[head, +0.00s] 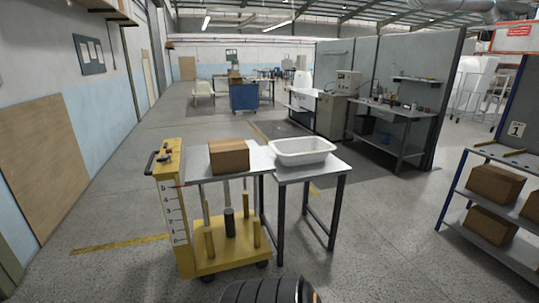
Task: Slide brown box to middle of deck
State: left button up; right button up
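A brown box (229,157) sits upright on the grey deck (196,163) of a yellow wheeled cart (181,220). The box is near the deck's front edge, with bare deck showing on its left and a narrower strip on its right. The deck is level with the top of the cart's numbered scale. Neither of my grippers shows in the head view, and nothing touches the box.
A metal table (314,173) stands against the deck's right side and bears a white tub shell (302,150). A shelf rack (476,217) with brown boxes stands at the right. Open floor lies in front and at the left.

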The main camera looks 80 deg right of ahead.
aim_at(227, 156)
jog(key=z, duration=2.4)
jog(key=i+j, duration=0.1)
jog(key=i, duration=0.25)
jog(key=i+j, duration=0.1)
jog(key=i, duration=0.25)
jog(key=u, duration=0.05)
